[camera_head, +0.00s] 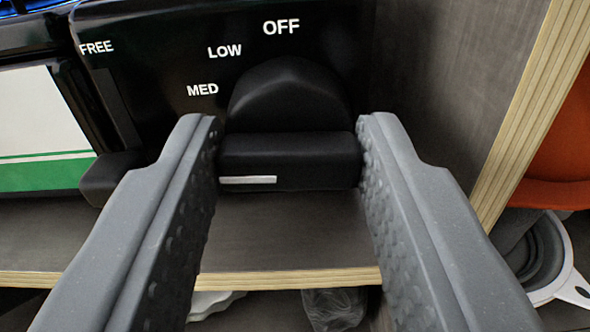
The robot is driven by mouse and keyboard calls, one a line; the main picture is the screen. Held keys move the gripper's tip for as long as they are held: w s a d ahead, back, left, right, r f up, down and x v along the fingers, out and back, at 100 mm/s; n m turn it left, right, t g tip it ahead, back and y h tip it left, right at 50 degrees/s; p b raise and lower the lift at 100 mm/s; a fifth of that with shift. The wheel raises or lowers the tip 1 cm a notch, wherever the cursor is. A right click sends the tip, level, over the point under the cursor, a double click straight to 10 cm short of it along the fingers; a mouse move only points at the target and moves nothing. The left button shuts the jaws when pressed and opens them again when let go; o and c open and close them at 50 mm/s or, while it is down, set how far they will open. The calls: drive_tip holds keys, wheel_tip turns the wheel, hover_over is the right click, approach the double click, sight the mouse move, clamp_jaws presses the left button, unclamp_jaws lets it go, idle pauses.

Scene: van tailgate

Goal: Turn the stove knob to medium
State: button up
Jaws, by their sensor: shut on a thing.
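The black stove knob (290,155) is in the middle of the view, on the black stove panel (150,45). Its grip bar lies level across the picture, with a white mark on the left half of its front face. The mark runs toward the left, the side where MED is printed; LOW is at upper left and OFF above. My gripper (288,150) is shut on the knob, with one grey finger at each end of the bar. The fingers cover parts of the shelf and the panel's lower left.
A black lever (110,178) by the FREE label stands close left of my left finger. A dark wall with a plywood edge (520,110) rises on the right. The shelf's front edge (290,279) runs below. An orange thing (562,140) and a grey-white collapsible item (545,255) lie beyond the wall.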

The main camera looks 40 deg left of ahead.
drive_tip(key=shift+r+m+p, duration=0.1)
drive_tip(key=shift+m+p, duration=1.7)
drive_tip(key=shift+p, duration=0.3)
drive_tip(key=shift+w, duration=0.1)
drive_tip(key=o, duration=1)
drive_tip(key=shift+d, duration=0.15)
drive_tip(key=shift+s+d, duration=0.15)
drive_tip(key=shift+s, duration=0.2)
drive_tip(key=v, duration=1.3)
